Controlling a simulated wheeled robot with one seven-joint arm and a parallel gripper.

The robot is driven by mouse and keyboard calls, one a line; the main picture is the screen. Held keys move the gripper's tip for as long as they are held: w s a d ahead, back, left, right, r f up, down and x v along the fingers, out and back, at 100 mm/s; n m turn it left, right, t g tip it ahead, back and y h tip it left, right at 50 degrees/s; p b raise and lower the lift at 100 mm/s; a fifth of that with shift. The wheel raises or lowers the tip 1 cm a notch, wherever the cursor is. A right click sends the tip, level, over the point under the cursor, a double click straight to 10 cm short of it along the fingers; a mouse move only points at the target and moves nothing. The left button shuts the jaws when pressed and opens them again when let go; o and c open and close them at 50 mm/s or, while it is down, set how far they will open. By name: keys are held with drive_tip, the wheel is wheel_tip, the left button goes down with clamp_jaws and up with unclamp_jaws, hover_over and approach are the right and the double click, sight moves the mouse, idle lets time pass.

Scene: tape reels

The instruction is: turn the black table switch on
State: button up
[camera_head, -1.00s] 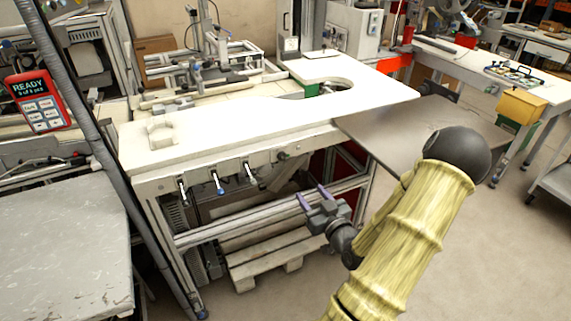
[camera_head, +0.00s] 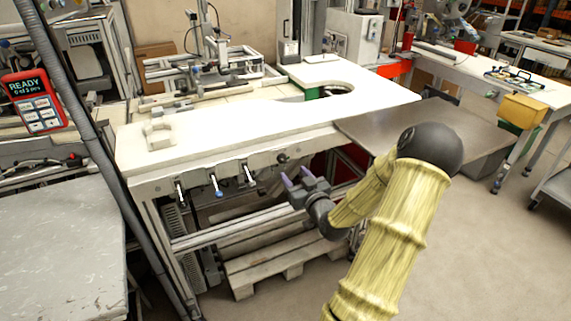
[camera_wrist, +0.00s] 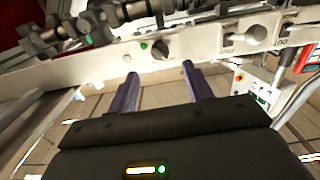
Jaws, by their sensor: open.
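The black table switch is a small dark rotary knob (camera_head: 283,158) on the front rail of the white table. In the wrist view the black knob (camera_wrist: 159,50) sits on the pale rail beside a small green spot, just beyond the fingertips. Its on or off position cannot be told. My gripper (camera_head: 295,176) is just below and in front of the knob, with its purple fingers apart and nothing between them. In the wrist view my gripper (camera_wrist: 160,72) points toward the rail, and the knob shows above the gap between the fingers. It looks apart from the knob.
Several lever handles (camera_head: 216,184) hang from the rail left of the knob. A grey side table (camera_head: 420,133) stands to the right. A wooden pallet (camera_head: 285,262) lies under the white table (camera_head: 230,130). A red READY handset (camera_head: 35,100) hangs at the left.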

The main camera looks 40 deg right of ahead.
sight(284, 161)
drive_tip(key=x, duration=0.7)
drive_tip(key=c, duration=1)
